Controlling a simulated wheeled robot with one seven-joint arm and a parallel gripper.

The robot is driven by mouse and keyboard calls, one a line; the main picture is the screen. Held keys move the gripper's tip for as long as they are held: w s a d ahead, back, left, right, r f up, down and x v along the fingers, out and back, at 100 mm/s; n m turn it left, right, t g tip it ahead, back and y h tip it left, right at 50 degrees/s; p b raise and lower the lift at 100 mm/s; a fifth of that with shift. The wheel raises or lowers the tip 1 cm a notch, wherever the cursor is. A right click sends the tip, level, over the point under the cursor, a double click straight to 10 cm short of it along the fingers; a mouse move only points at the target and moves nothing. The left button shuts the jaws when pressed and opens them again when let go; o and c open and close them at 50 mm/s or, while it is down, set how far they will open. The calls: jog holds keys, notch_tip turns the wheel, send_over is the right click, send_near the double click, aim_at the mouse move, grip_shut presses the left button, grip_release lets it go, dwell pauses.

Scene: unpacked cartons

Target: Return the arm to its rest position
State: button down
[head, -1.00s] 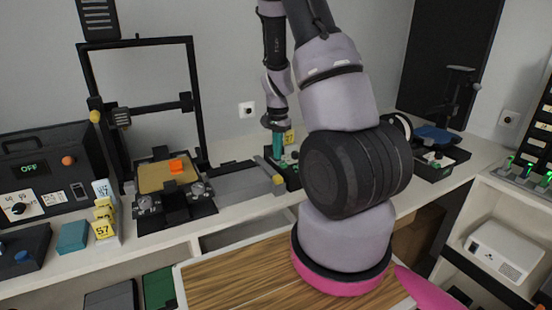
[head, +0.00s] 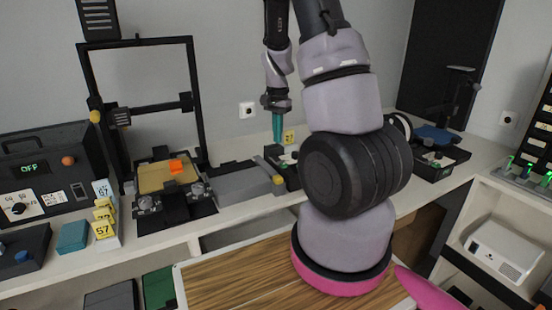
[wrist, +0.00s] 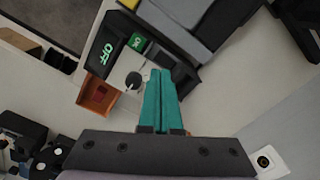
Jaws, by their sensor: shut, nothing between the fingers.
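My gripper (head: 277,128) has teal fingers that are closed together with nothing between them. In the head view it hangs pointing down, above the small dark device at the back of the counter, apart from it. In the wrist view the teal fingers (wrist: 160,98) reach up over the counter beside a dark box (wrist: 108,50) with a green "OFF" display. My arm's large links stand in front of the counter and hide part of it.
A black-framed printer-like machine (head: 190,40) with an orange block (head: 176,167) stands left. Yellow number tags (head: 104,230) and a control box (head: 45,165) are farther left. A white device (head: 505,247) sits on the right shelf. The wall behind my gripper has a socket (head: 247,110).

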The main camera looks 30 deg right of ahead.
jog(key=shift+r, duration=0.4)
jog(key=shift+r, duration=0.1)
jog(key=s+a+r+n+t+y, duration=0.1)
jog(key=s+a+r+n+t, duration=0.2)
jog(key=r, duration=0.5)
jog(key=s+a+r+y, duration=0.1)
jog(key=s+a+r, duration=0.25)
jog(key=r, duration=0.45)
jog(key=s+a+r+n+t, duration=0.2)
jog(key=s+a+r, duration=0.1)
jog(key=s+r, duration=0.2)
jog(key=s+a+r+n+t, duration=0.2)
jog(key=s+a+r, duration=0.2)
jog(key=s, duration=0.4)
jog(key=shift+r, duration=0.7)
